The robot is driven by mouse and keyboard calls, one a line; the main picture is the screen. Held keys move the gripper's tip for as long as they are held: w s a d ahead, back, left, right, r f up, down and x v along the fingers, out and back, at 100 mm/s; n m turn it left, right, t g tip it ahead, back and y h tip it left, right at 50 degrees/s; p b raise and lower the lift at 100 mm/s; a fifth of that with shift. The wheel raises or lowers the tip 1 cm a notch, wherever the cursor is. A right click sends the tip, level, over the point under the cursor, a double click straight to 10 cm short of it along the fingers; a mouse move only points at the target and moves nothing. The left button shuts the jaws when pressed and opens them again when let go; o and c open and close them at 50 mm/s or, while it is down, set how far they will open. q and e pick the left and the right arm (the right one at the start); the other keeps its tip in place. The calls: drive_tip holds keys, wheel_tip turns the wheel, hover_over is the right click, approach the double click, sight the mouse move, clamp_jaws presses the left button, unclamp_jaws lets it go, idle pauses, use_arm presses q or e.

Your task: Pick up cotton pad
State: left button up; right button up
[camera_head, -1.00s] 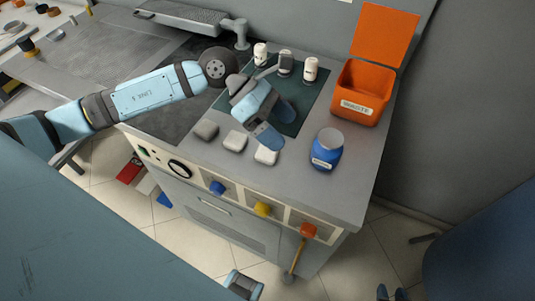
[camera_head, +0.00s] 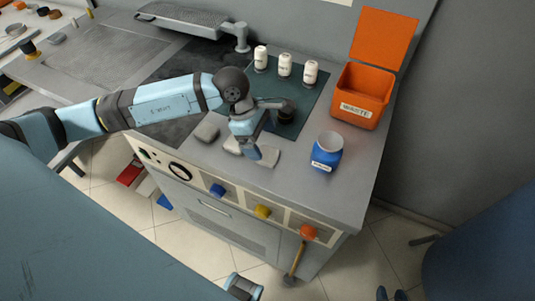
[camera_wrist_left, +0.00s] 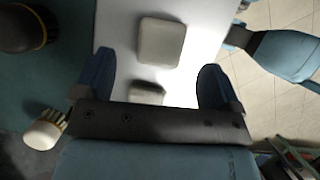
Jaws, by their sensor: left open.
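Cotton pads lie on the grey worktop in a short row. In the head view a grey pad (camera_head: 207,131) is at the left and a pale pad (camera_head: 267,157) is at the right. The middle pad (camera_head: 231,146) is partly hidden by my left gripper (camera_head: 256,148). My left gripper is open and empty, low over the pads. In the left wrist view one pad (camera_wrist_left: 162,42) lies beyond the fingertips and a second pad (camera_wrist_left: 147,91) shows between the fingers. Two small blue tips at the bottom edge look like my right gripper (camera_head: 391,294), mostly cut off.
Several white-capped brushes (camera_head: 285,65) stand on the dark green mat, with a dark brush (camera_head: 286,113) closer. A blue jar (camera_head: 327,152) stands right of the pads. An open orange waste bin (camera_head: 364,94) is behind it. Worktop in front of the jar is clear.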

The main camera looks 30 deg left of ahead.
sight(267, 153)
use_arm(q)
drive_tip(key=p+x, duration=0.1)
drive_tip(key=x, duration=0.4)
drive_tip(key=shift+s+a, duration=0.15)
drive_tip(key=c, duration=1)
drive_tip(key=shift+r, duration=0.2)
wheel_tip(267, 153, up, 20)
drive_tip(key=b, duration=0.1)
drive_tip(key=shift+b, duration=0.4)
drive_tip(key=shift+o, duration=0.4)
drive_tip(key=shift+f, duration=0.15)
